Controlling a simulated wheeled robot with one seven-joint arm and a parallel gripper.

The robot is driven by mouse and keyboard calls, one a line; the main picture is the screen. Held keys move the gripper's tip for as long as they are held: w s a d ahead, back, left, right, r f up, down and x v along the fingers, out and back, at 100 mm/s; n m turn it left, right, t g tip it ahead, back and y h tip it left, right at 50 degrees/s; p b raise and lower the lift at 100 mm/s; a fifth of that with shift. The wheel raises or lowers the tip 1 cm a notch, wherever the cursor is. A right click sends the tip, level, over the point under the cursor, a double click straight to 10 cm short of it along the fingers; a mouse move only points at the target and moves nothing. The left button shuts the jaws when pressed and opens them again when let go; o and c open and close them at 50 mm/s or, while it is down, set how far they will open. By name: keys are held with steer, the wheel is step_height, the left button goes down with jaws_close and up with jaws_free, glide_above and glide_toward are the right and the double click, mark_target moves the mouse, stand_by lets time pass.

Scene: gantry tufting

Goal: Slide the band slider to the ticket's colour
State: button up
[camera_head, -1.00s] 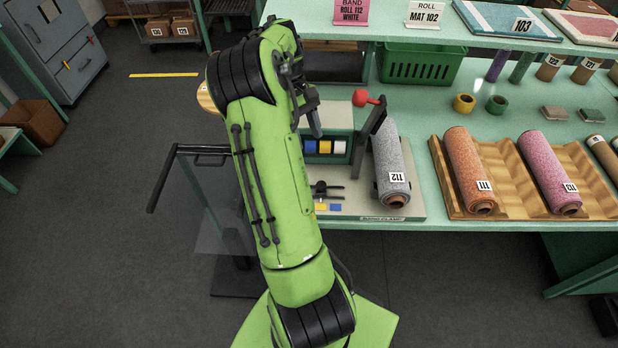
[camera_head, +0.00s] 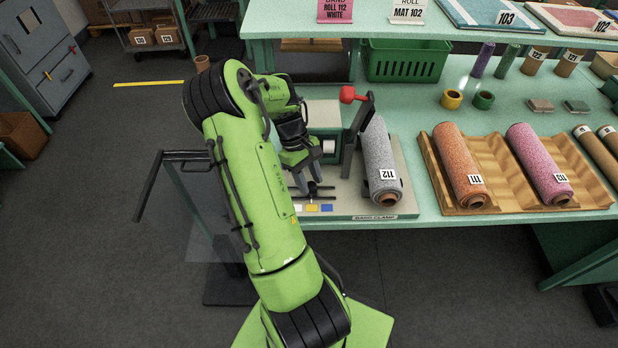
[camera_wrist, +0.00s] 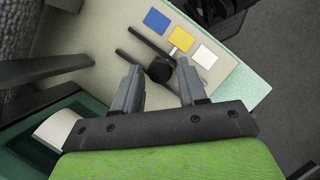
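The band slider is a black knob on dark rails (camera_wrist: 160,70) on the band clamp's base plate (camera_head: 350,205). Its small pale pointer (camera_wrist: 173,51) is in line with the yellow patch (camera_wrist: 181,39), between the blue patch (camera_wrist: 156,21) and white patch (camera_wrist: 206,55). The patches also show in the head view, with white (camera_head: 298,208) at left and blue (camera_head: 326,208) at right. The pink ticket (camera_head: 343,10) reads BAND ROLL 112 WHITE. My gripper (camera_wrist: 160,66) is open, its fingers on either side of the knob; contact cannot be told.
The grey roll 112 (camera_head: 379,155) lies right of the slider, beside a dark lever with a red knob (camera_head: 347,95). A white band spool (camera_head: 329,146) shows in the green housing behind my gripper. Orange roll (camera_head: 459,160) and pink roll (camera_head: 538,160) lie on a wooden rack.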

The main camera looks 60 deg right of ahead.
mark_target(293, 192)
jaws_close()
steer(key=shift+w, duration=0.1)
steer(key=w, duration=0.1)
steer(key=w+a, duration=0.2)
steer(key=shift+w+p, duration=0.3)
steer(key=shift+w, duration=0.1)
steer(key=shift+d, duration=0.1)
steer(key=shift+o, duration=1.6)
jaws_free()
